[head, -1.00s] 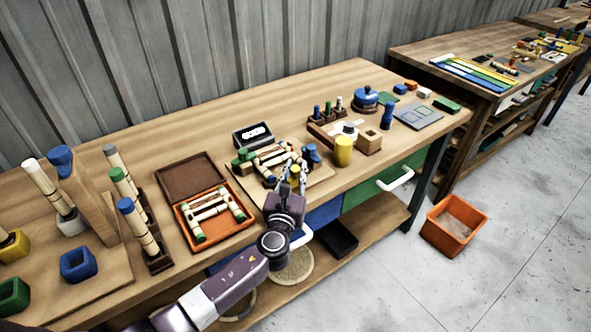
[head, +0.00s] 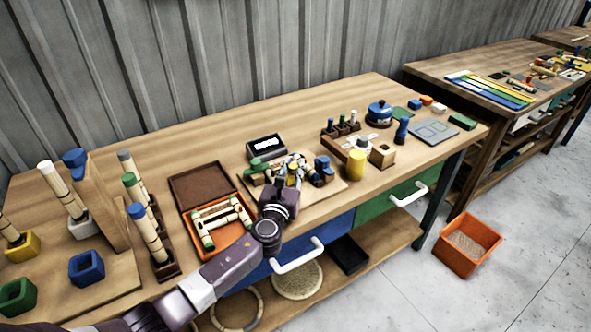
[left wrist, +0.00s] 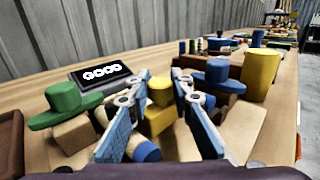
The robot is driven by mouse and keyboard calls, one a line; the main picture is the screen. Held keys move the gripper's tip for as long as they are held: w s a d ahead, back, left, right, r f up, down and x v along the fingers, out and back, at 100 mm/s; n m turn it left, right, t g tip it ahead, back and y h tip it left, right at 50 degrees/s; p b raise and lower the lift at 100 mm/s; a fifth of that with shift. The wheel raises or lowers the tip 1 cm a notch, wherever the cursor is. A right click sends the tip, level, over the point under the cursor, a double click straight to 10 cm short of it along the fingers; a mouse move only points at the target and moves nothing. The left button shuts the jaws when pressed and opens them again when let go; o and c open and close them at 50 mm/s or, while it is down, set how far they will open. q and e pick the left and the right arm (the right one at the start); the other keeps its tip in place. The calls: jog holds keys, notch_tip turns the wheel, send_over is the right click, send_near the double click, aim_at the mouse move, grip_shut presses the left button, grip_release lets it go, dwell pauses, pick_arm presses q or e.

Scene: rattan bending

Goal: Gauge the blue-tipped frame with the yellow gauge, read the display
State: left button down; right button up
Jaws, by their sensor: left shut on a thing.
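My left gripper (head: 291,168) is over the wooden fixture board (head: 330,188). In the left wrist view its blue finger pads (left wrist: 160,118) are on either side of the yellow gauge (left wrist: 160,108), shut on it. A blue tip (left wrist: 146,151) of the frame shows low beside the left finger; the fingers hide much of the frame. A green stop (left wrist: 68,101) and a blue stop (left wrist: 217,76) stand left and right of the gripper. The dark display (head: 267,146) stands behind the board; in the left wrist view its screen (left wrist: 106,72) reads GOOD. My right gripper is out of view.
An open box (head: 243,246) with a green-tipped frame lies left of the board. A yellow cylinder (head: 356,163) and a wooden block (head: 382,154) stand right of it. Upright rods in holders crowd the left end. The table's back strip is clear.

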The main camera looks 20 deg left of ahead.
pick_arm(q)
jog(key=c, duration=1.7)
grip_release()
jog(key=shift+s, duration=0.15)
jog(key=s, duration=0.4)
jog(key=s+d, duration=0.1)
jog(key=s, duration=0.6)
jog(key=shift+s+d, duration=0.2)
jog(key=shift+s, duration=0.15)
